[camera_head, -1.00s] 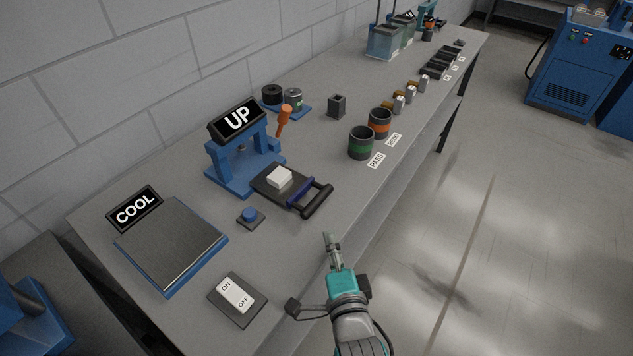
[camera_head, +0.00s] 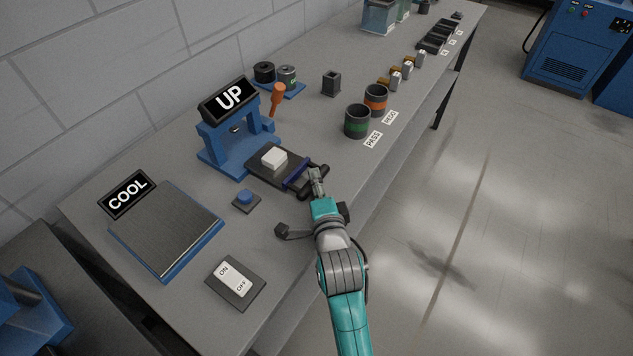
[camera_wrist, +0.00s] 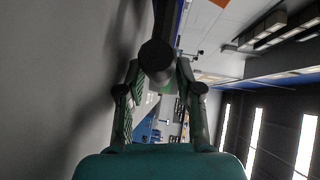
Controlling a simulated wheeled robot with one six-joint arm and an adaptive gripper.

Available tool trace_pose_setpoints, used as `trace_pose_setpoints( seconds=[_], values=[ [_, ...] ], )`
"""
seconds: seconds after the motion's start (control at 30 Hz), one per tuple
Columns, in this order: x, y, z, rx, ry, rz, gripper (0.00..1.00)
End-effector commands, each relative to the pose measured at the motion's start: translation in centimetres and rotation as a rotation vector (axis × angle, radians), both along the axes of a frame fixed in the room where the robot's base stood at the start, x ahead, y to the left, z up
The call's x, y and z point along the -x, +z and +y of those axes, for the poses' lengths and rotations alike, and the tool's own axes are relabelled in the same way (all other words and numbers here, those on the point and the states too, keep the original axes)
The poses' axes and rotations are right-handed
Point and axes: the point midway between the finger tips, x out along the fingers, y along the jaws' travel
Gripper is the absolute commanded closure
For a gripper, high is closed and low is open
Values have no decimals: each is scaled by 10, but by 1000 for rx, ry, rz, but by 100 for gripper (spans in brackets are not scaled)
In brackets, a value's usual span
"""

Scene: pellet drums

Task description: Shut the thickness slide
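The thickness slide is a dark flat tray (camera_head: 262,176) with a blue crossbar (camera_head: 297,175) and a black handle (camera_head: 322,169). It sticks out from a blue gauge frame (camera_head: 212,146) whose display reads UP. A white block (camera_head: 274,158) lies on the tray. My gripper (camera_head: 316,178) is at the handle, over the bench's front edge. In the wrist view its two fingers (camera_wrist: 160,72) stand apart, with the round dark end of the handle (camera_wrist: 157,58) between their tips. I cannot tell whether they touch it. My gripper hides part of the handle in the head view.
A blue button (camera_head: 245,198), an ON/OFF switch (camera_head: 235,282) and a plate (camera_head: 165,232) with a COOL sign stand left of my gripper. Green-banded (camera_head: 357,121) and orange-banded (camera_head: 375,100) cups stand beyond the slide. An orange lever (camera_head: 276,99) rises beside the frame.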

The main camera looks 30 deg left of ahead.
Motion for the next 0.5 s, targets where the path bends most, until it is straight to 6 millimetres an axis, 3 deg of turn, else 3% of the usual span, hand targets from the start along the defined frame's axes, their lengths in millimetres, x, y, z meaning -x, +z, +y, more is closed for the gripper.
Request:
trace_pose_setpoints(
  seconds=[0.3,0.43,0.5],
  values=[
    [-2,-1,2,0,0,0,65],
    [-2,-1,2,0,0,0,95],
    [-2,-1,2,0,0,0,100]
  ],
)
